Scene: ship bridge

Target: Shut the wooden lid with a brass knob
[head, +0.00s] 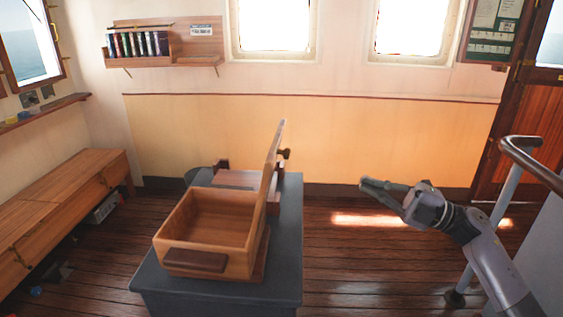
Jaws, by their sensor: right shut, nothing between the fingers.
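A wooden box (182,229) stands on a grey pedestal (285,272), and its inside looks empty. Its wooden lid (272,173) stands open and nearly upright along the box's right side, seen almost edge-on. A small dark knob (286,154) sticks out at the lid's right, near its top; its brass colour is hard to make out. My right gripper (364,185) is shut and empty. It is in the air to the right of the lid, apart from it, with its fingers pointing left. My left gripper is not in view.
A wooden bench (60,195) runs along the left wall. A metal handrail (510,185) stands at the right, close to my right arm. Behind the box is another wooden piece (232,180) on the pedestal. The floor between pedestal and handrail is clear.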

